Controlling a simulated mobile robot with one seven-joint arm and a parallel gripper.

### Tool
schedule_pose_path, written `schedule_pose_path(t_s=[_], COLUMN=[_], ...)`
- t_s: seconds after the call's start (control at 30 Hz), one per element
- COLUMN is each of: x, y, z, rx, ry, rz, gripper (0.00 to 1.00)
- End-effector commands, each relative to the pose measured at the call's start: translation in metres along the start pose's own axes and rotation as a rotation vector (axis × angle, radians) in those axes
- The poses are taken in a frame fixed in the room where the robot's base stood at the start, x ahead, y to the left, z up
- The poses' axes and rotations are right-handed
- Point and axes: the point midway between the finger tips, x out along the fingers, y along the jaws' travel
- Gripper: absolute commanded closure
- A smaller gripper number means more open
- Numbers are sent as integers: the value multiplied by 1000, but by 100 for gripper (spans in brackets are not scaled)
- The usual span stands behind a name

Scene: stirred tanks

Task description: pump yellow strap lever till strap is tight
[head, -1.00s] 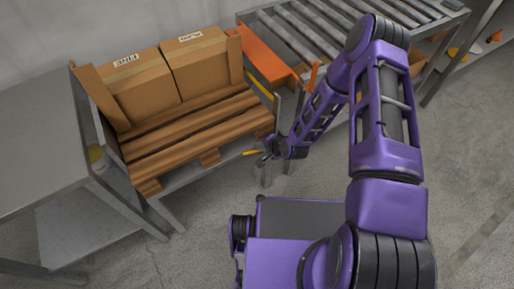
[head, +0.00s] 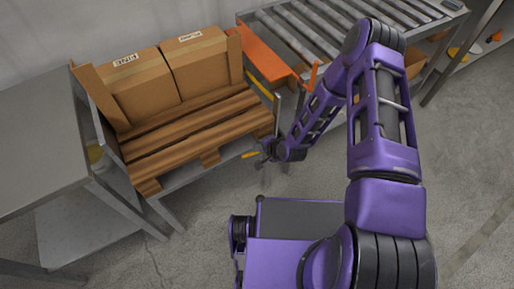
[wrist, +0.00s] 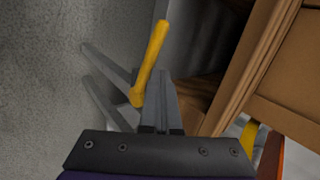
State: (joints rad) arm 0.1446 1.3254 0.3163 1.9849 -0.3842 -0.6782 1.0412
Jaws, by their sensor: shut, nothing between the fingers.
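The yellow lever (head: 250,155) sticks out at the front right corner of the pallet stand. In the wrist view the lever (wrist: 152,58) lies slanted just left of my fingers, its lower end close beside them; I cannot tell whether they touch. My gripper (head: 263,155) is at the lever's right end, and in the wrist view its fingers (wrist: 161,76) are together with nothing between them. A yellow strap (head: 259,84) shows at the right side of the boxes, and also at the lower right of the wrist view (wrist: 249,134). How taut it is cannot be told.
Two cardboard boxes (head: 140,86) stand at the back of the wooden pallet (head: 190,130). An orange part (head: 268,62) and a roller conveyor (head: 320,40) are behind right. A grey table (head: 40,140) is at left. Open floor lies in front.

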Motion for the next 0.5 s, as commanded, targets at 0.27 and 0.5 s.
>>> schedule_pose_path(t_s=[0.27,0.5], x=[3,5], y=[2,4], z=[4,6], rx=[-1,-1], ry=[-5,-5], rz=[2,2], gripper=[100,100])
